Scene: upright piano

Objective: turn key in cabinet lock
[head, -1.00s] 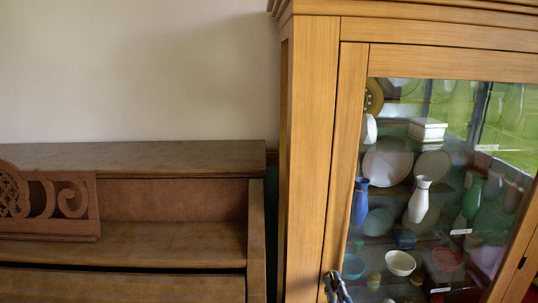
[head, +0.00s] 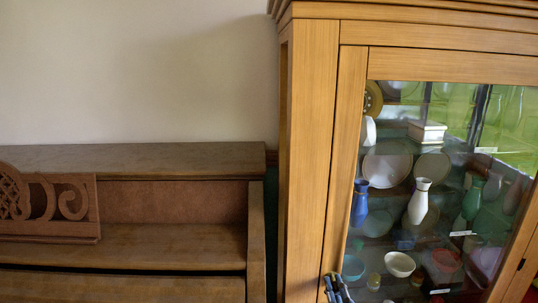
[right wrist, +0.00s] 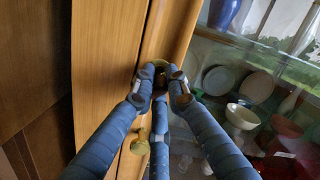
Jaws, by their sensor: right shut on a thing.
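The wooden cabinet (head: 312,160) with a glass door (head: 450,130) stands on the right in the head view. My right gripper (head: 334,285) shows at the bottom edge there, at the door's left frame. In the right wrist view its blue wrapped fingers (right wrist: 161,82) are closed together against the door frame (right wrist: 170,35). They are shut on the key, which is mostly hidden between the fingertips. A bit of brass (right wrist: 158,64) shows just behind the tips, likely the lock. My left gripper is in neither view.
A rounded brass piece (right wrist: 140,144) shows below the fingers in the wrist view. Behind the glass stand vases, plates and bowls, among them a white bowl (head: 399,264). An upright piano (head: 130,160) stands to the left of the cabinet.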

